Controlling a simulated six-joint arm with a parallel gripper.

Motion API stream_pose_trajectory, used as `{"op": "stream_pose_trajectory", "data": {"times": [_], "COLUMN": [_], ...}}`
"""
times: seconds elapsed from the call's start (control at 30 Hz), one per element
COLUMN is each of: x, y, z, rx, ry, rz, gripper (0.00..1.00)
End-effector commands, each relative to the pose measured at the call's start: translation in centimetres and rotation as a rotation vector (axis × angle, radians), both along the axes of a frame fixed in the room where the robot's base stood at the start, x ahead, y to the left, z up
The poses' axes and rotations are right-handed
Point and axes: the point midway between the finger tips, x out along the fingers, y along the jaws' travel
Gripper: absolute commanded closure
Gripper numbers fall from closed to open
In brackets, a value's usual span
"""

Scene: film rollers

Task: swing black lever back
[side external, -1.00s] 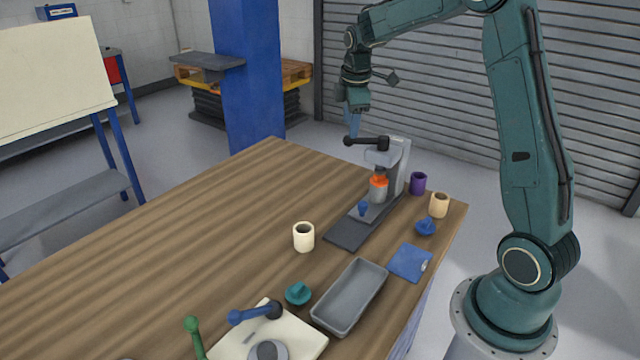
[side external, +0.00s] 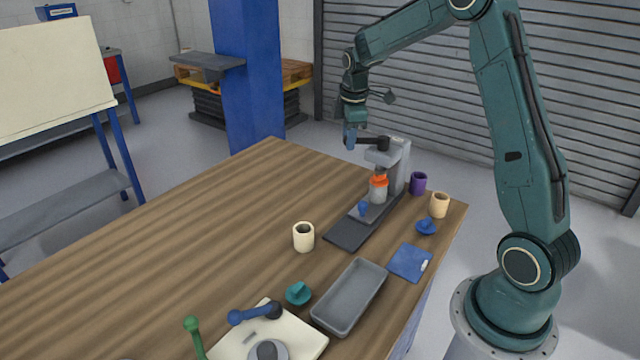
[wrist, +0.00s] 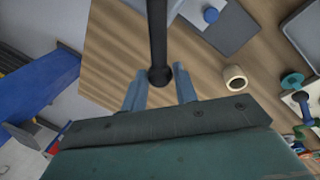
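The black lever (side external: 369,140) sits on top of a grey press-like machine (side external: 400,165) at the table's far right and points left. In the wrist view the lever (wrist: 158,40) runs down to its round black knob (wrist: 160,76). My gripper (side external: 350,138) is at the lever's free end, and its fingers cover the knob in the side view. In the wrist view the blue-grey fingers (wrist: 160,90) stand apart, one on each side of the knob, with gaps visible. An orange-topped container (side external: 379,189) stands under the machine's head.
A cream cup (side external: 303,237), grey tray (side external: 350,296), blue pad (side external: 410,262) and teal knob (side external: 298,293) lie nearer the front. Purple (side external: 418,183) and tan cups (side external: 439,205) stand right of the machine. The table's left side is clear.

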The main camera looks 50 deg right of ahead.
Motion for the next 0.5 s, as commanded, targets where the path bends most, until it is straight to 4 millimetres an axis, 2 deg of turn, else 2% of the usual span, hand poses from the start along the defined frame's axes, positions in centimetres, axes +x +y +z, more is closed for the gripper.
{"op": "stream_pose_trajectory", "data": {"times": [0.5], "x": [0.44], "y": [-0.58], "z": [0.08], "rx": [-0.003], "ry": [-0.001], "rz": [-0.074], "gripper": [1.0]}}
